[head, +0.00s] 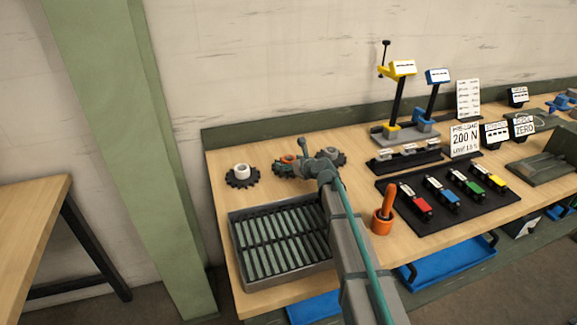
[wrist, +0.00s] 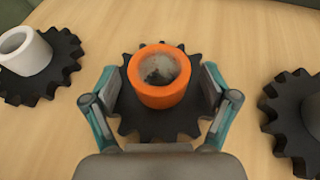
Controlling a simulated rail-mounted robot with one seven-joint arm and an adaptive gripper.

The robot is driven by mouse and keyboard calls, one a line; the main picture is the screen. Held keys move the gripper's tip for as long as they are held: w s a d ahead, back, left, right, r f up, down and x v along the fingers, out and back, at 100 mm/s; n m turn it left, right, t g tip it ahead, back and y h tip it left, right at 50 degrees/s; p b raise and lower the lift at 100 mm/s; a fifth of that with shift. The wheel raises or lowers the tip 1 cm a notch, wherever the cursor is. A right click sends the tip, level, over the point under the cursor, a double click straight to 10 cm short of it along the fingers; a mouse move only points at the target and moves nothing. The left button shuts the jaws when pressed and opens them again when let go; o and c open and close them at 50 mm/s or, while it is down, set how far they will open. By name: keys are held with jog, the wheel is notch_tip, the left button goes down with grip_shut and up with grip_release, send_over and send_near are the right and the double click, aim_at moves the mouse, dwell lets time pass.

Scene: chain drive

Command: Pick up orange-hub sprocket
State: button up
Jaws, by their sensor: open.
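The orange-hub sprocket (wrist: 160,76) is a black toothed disc with a hollow orange hub, lying flat on the wooden bench. In the wrist view my gripper (wrist: 162,90) is open, with one finger on each side of the sprocket. I cannot tell whether the fingers touch it. In the head view my gripper (head: 300,162) is over the sprocket and hides most of it; a bit of orange hub (head: 289,158) shows at its left.
A white-hub sprocket (head: 242,175) lies to the left and another dark sprocket (wrist: 296,115) to the right. A slatted metal tray (head: 236,254) is in front. An orange cup (head: 382,223) and a black mat with coloured tools (head: 470,215) are on the right.

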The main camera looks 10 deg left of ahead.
grip_shut()
jog(key=shift+r, duration=0.1)
dwell(0.4)
